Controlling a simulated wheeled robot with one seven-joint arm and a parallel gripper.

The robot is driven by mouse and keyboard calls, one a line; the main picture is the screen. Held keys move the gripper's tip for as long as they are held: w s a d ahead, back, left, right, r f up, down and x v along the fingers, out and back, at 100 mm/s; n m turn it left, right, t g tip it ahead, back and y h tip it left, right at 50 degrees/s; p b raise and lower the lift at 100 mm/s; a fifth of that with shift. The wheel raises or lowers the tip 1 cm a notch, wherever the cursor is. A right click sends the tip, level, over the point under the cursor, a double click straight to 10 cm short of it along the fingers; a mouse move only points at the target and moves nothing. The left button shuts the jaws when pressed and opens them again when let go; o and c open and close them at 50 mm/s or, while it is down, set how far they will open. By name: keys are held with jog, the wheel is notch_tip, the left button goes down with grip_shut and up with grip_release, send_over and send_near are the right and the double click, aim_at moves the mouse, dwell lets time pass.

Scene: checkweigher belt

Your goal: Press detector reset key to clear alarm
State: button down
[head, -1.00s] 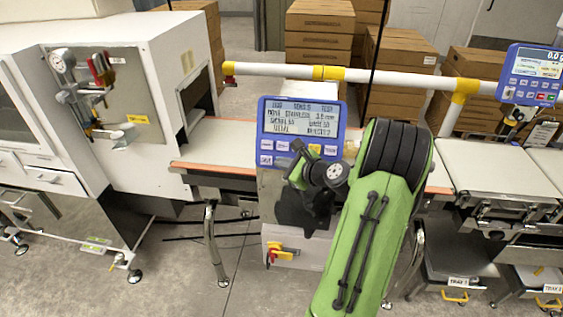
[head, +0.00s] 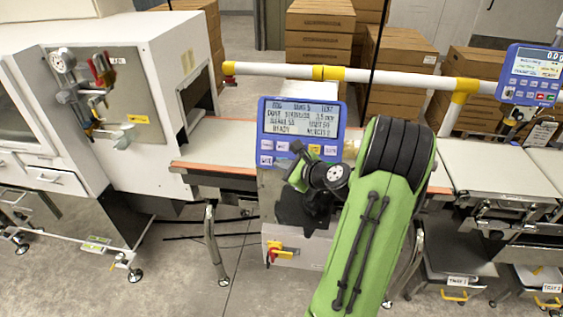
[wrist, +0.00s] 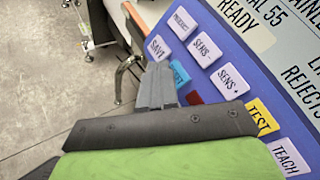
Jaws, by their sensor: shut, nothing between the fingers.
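The detector panel (head: 262,128) is a blue unit with a lit screen and rows of keys; its screen reads READY in the wrist view (wrist: 238,20). A light-blue key (wrist: 181,74), its label partly covered, lies between the white SAVE key (wrist: 158,47) and a mostly hidden red key (wrist: 194,97). My gripper (wrist: 158,84) is shut and empty, its tips just beside the light-blue and red keys. Whether they touch is unclear. In the head view my gripper (head: 298,150) is in front of the panel's lower keys, hiding some of them.
White SENS keys (wrist: 230,82), a yellow TEST key (wrist: 262,117) and a white TEACH key (wrist: 288,157) sit close by. A white rail (head: 270,70) runs behind the panel. A second blue display (head: 535,75) stands right; a white machine (head: 165,75) stands left.

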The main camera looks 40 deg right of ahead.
jog(key=shift+s+a+r+p, duration=0.1)
jog(key=shift+s+a+r, duration=0.35)
jog(key=shift+a, duration=0.15)
jog(key=shift+s+a+r+p, duration=0.15)
jog(key=shift+s+a+r, duration=0.15)
jog(key=shift+s+a, duration=0.25)
jog(key=shift+s+a+r+p, duration=0.1)
jog(key=shift+s+a+r, duration=0.3)
jog(key=shift+a, duration=0.25)
jog(key=s+a+r, duration=0.1)
jog(key=s+a, duration=0.1)
jog(key=s+a+r+p, duration=0.1)
jog(key=a, duration=0.1)
jog(key=shift+s+a+r, duration=0.1)
jog(key=shift+r, duration=0.25)
